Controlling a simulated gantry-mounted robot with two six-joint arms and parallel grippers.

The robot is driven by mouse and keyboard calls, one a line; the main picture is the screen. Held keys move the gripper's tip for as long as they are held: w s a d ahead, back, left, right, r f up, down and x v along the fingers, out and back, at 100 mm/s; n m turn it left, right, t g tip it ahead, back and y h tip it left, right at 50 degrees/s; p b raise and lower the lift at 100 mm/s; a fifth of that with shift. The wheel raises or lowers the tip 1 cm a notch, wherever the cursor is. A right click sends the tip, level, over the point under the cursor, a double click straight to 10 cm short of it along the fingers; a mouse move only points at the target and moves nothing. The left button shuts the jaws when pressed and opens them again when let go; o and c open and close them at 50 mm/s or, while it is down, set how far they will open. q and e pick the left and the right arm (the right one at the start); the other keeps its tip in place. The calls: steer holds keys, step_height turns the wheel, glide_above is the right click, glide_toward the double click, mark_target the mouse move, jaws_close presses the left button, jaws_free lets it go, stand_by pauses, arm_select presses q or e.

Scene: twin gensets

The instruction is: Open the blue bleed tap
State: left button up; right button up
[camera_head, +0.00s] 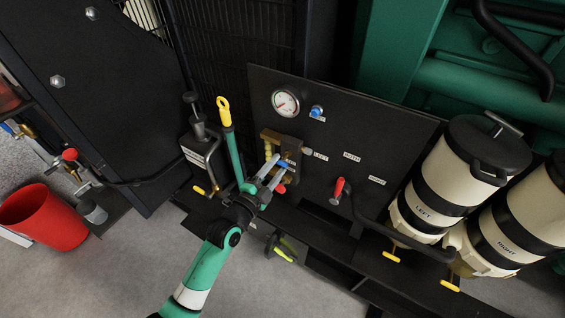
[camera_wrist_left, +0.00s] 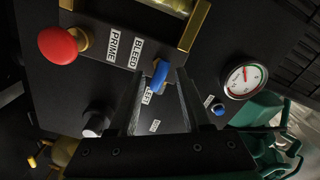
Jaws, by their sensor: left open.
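The blue bleed tap (camera_wrist_left: 160,73) sticks out of the dark panel beside the BLEED label (camera_wrist_left: 138,52) in the left wrist view. In the head view the blue tap (camera_head: 285,165) is small and partly hidden by my fingers. My left gripper (camera_head: 272,168) comes up from below, open and empty-looking. In the left wrist view its two fingers (camera_wrist_left: 160,85) stand either side of the tap, with the tap at the tips. I cannot tell whether either finger touches it. My right gripper is not in view.
A red PRIME knob (camera_wrist_left: 62,45) sits close left of the tap. A pressure gauge (camera_head: 286,102) and another blue knob (camera_head: 317,111) are above on the panel. A red-handled valve (camera_head: 338,190) is at right.

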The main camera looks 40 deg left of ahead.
mark_target(282, 160)
arm_select(q)
steer(key=x, duration=0.3)
steer(key=shift+w+b, duration=0.3)
steer(key=shift+b, duration=0.05)
jaws_close()
